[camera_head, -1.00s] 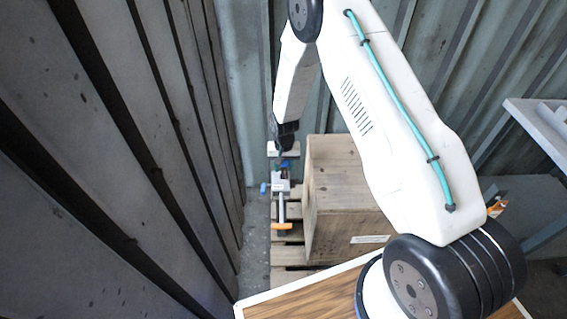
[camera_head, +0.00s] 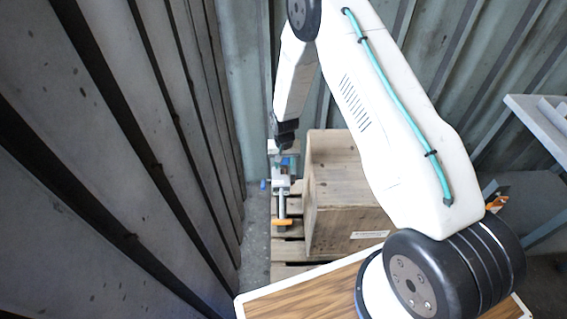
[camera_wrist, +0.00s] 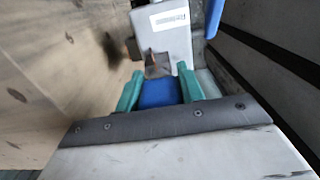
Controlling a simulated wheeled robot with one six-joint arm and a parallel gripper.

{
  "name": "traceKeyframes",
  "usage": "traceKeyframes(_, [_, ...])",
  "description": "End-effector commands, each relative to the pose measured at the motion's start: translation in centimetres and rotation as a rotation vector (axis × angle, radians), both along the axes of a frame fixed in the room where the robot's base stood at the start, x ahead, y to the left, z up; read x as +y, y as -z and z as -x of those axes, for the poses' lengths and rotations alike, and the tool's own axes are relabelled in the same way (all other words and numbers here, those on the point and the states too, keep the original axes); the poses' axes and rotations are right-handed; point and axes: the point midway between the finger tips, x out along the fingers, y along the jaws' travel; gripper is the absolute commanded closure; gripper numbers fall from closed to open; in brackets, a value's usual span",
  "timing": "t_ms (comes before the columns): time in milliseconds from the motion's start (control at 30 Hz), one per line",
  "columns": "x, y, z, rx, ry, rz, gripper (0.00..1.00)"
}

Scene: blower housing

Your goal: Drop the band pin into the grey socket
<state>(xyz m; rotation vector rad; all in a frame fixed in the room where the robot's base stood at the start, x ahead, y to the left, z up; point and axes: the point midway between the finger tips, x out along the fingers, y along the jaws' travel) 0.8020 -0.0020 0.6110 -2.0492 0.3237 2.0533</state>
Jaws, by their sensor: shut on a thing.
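My gripper (camera_wrist: 160,76) shows two green fingers in the wrist view. They are closed about a blue piece (camera_wrist: 158,93), which I take to be the band pin. A dark grey-brown part (camera_wrist: 157,66) with a tan tip shows just past the fingertips; I cannot tell whether it belongs to the pin. A pale grey block with a white label (camera_wrist: 172,32) lies beyond. I cannot clearly make out the grey socket or whether the pin touches it. In the head view my gripper (camera_head: 286,145) hangs beside the wooden box, and the pin is too small to tell.
A wooden box (camera_head: 345,180) stands close to the right of my gripper on a pallet (camera_head: 290,250). A grey clamp-like fixture (camera_head: 281,188) with an orange handle (camera_head: 282,223) sits at the pallet's left. A blue part (camera_wrist: 210,15) is close in the wrist view. Corrugated walls stand around.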

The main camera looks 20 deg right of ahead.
Motion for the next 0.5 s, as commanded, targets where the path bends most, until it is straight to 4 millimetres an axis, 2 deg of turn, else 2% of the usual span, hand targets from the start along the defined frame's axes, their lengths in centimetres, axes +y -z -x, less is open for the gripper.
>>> traceKeyframes(267, [0.01,0.02,-0.01,0.0,0.0,0.0,0.85])
traceKeyframes(300, [0.01,0.02,-0.01,0.0,0.0,0.0,0.54])
traceKeyframes(367, [0.01,0.02,-0.01,0.0,0.0,0.0,0.37])
traceKeyframes(500, [0.01,0.02,-0.01,0.0,0.0,0.0,0.37])
